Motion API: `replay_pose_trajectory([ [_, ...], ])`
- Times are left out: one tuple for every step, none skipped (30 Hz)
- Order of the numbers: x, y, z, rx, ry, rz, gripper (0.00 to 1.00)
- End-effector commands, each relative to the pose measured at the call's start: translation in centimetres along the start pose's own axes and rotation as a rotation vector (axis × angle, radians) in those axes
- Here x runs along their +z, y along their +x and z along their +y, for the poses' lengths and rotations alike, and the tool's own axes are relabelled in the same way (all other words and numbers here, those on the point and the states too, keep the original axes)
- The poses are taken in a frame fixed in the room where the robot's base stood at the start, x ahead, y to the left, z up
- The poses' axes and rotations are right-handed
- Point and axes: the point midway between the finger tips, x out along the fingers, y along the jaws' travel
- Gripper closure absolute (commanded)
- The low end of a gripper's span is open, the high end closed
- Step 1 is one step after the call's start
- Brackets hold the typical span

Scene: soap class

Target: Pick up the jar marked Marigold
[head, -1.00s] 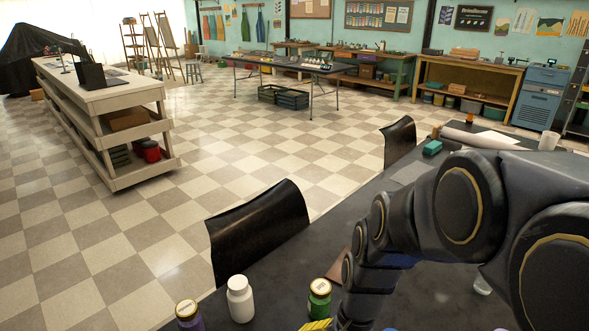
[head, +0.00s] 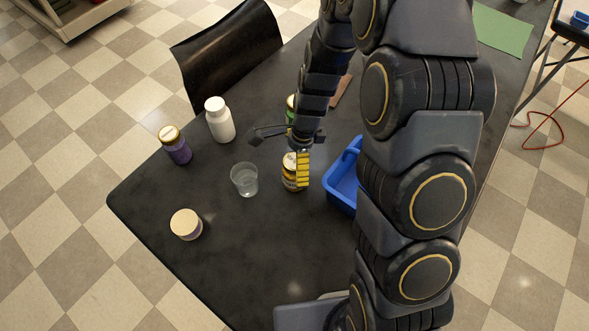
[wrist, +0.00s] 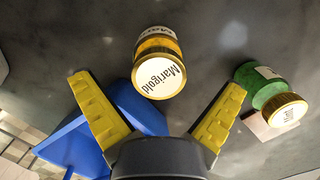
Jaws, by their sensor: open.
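The jar marked Marigold (wrist: 158,72) has a gold-rimmed lid with a white label and a yellow-orange body. It stands on the dark table just ahead of my gripper (wrist: 157,88), in the gap between the spread yellow fingers. In the head view the same jar (head: 289,172) is partly hidden by a yellow finger of my gripper (head: 301,168). The gripper is open with nothing held. I cannot tell whether a finger touches the jar.
A green jar marked Mint (wrist: 268,84) stands to the right in the wrist view. A blue bin (head: 343,178), glass (head: 244,179), white bottle (head: 219,121), purple jar (head: 175,146) and pale-lidded jar (head: 186,224) are on the table. A black chair (head: 228,48) stands at its edge.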

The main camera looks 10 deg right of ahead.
Motion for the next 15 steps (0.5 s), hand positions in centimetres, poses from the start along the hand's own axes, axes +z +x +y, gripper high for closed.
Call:
replay_pose_trajectory([
  [0.0,0.9,0.2,0.005,0.0,0.0,0.01],
  [0.0,1.4,0.2,0.005,0.0,0.0,0.01],
  [0.0,1.9,0.2,0.005,-0.002,-0.001,0.01],
  [0.0,2.3,0.2,0.006,-0.002,-0.001,0.01],
  [0.0,2.7,0.2,0.006,-0.002,-0.001,0.01],
  [0.0,3.1,0.2,0.005,-0.001,-0.001,0.01],
  [-0.1,3.4,0.2,0.003,-0.001,-0.001,0.01],
  [-0.1,3.5,0.1,0.002,-0.001,-0.001,0.01],
  [-0.1,3.6,0.1,0.001,-0.001,0.0,0.01],
  [-0.1,3.5,0.1,0.0,-0.001,0.0,0.01],
  [-0.1,3.5,0.1,-0.001,-0.001,0.0,0.01],
  [-0.1,3.5,0.1,-0.001,-0.001,0.0,0.01],
  [-0.1,3.5,0.1,-0.001,-0.001,0.0,0.01],
  [-0.1,3.5,0.1,-0.001,-0.001,0.0,0.01],
  [-0.1,3.5,0.1,0.0,-0.001,0.0,0.18],
])
